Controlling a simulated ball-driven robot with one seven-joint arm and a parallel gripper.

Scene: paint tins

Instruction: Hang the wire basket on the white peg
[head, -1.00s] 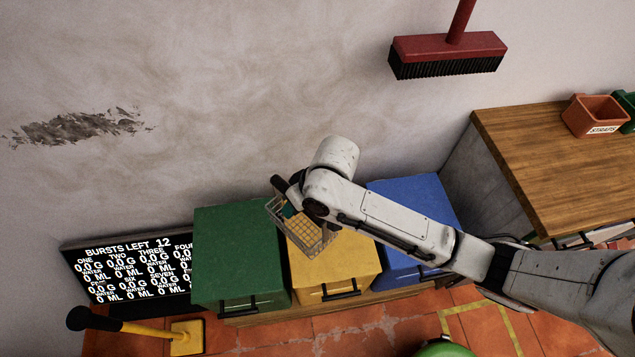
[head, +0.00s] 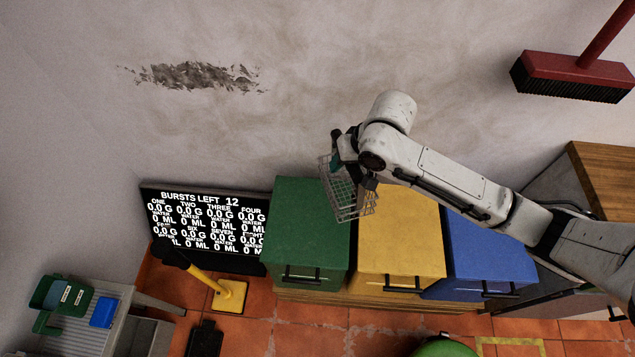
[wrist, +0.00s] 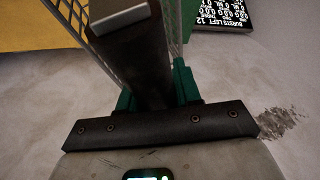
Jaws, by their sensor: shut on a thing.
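The wire basket (head: 352,201) is a grey mesh basket held above the lids of the green and yellow bins in the head view. Its mesh also shows in the wrist view (wrist: 72,14), behind the dark bar between the jaws. My gripper (head: 345,163) is shut on the basket at its upper end; its green finger pads show on both sides of the dark bar in the wrist view (wrist: 155,88). The basket hangs tilted, clear of the wall as far as I can tell. No white peg is visible in either view.
Green (head: 310,222), yellow (head: 400,240) and blue (head: 488,250) bins stand below along the wall. A black display board (head: 208,228) leans left of them. A red broom (head: 575,72) hangs upper right, and a wooden-topped cabinet (head: 605,170) stands at right.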

